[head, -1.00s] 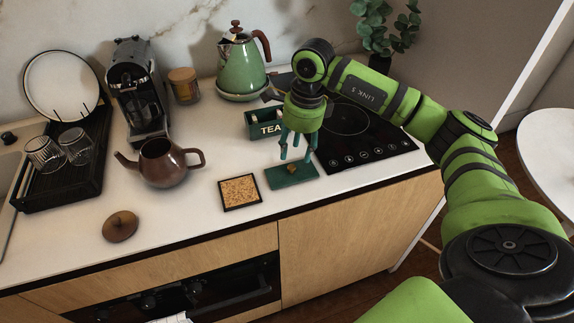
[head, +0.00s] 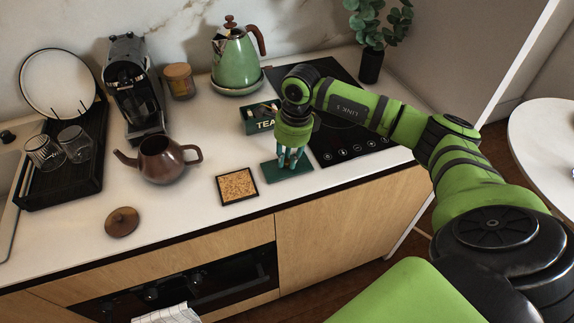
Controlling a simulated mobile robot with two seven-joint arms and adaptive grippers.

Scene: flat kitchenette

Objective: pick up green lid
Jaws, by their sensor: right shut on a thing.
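The green lid (head: 271,174) is a flat dark green rectangle with a small knob, lying on the counter in front of the green TEA box (head: 263,122). My right gripper (head: 290,163) points straight down over the lid. Its fingers are shut on the lid's knob, which they mostly hide. I cannot see any gap between the lid and the counter. The TEA box is open at the top, with things inside. My left gripper is not in view.
A framed cork square (head: 237,186) lies just left of the lid. A brown teapot (head: 163,161) and its round lid (head: 122,221) are further left. The black cooktop (head: 345,140) is at right, the green kettle (head: 236,62) behind. The counter's front edge is close.

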